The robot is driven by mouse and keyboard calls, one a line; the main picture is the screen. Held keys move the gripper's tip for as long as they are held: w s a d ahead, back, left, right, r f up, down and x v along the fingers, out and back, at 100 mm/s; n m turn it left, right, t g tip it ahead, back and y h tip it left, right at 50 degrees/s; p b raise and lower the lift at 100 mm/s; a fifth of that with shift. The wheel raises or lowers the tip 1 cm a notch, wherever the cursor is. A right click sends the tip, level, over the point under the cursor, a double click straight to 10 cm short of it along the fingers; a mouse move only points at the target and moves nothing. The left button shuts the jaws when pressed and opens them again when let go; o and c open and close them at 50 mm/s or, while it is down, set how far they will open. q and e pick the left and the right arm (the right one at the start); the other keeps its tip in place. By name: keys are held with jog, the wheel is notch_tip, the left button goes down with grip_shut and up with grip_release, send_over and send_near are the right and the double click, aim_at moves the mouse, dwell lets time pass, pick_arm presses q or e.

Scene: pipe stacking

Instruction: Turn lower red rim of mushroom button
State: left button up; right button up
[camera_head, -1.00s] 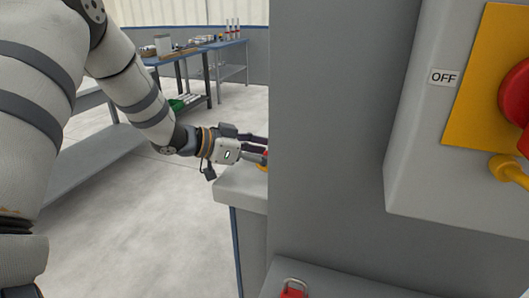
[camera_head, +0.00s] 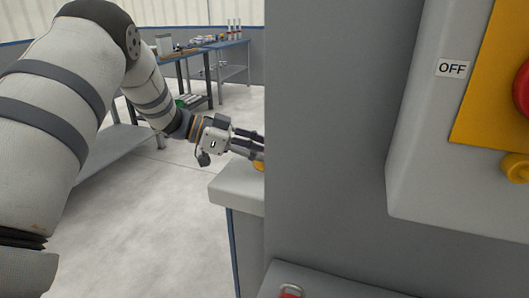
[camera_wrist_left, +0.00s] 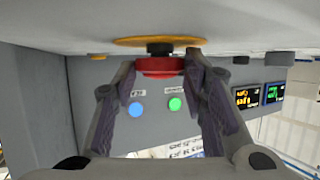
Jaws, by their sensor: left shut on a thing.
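In the left wrist view the red mushroom button (camera_wrist_left: 160,66) sticks out on a short black stem from a round yellow plate (camera_wrist_left: 158,41). My left gripper (camera_wrist_left: 161,72) has one finger at each side of the button's red rim and is shut on it. In the head view my left gripper (camera_head: 250,144) reaches in from the left, and its fingertips and the button's red head are hidden behind the grey cabinet edge. My right gripper is in neither view.
A tall grey cabinet (camera_head: 330,130) blocks the middle. A box labelled OFF (camera_head: 452,68) with a red knob (camera_head: 523,88) is at right. Blue (camera_wrist_left: 136,109) and green (camera_wrist_left: 175,104) lights and lit displays (camera_wrist_left: 247,96) lie near the gripper. A grey ledge (camera_head: 235,190) is below it.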

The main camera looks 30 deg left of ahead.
pick_arm(q)
jog(key=shift+w+a+f+m+g+h+b, duration=0.1)
jog(key=shift+m+g+h+b, duration=0.3)
jog(key=shift+m+g, duration=0.3)
jog(key=shift+w+a+f+m+g+h+b, duration=0.1)
jog(key=shift+m+g+h+b, duration=0.3)
jog(key=shift+m+g, duration=0.25)
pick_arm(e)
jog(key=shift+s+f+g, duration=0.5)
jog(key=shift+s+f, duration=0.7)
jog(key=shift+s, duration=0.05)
pick_arm(q)
jog(key=shift+r, duration=0.1)
jog(key=o, duration=1.2)
jog(key=shift+d, duration=0.1)
jog(key=v, duration=1.2)
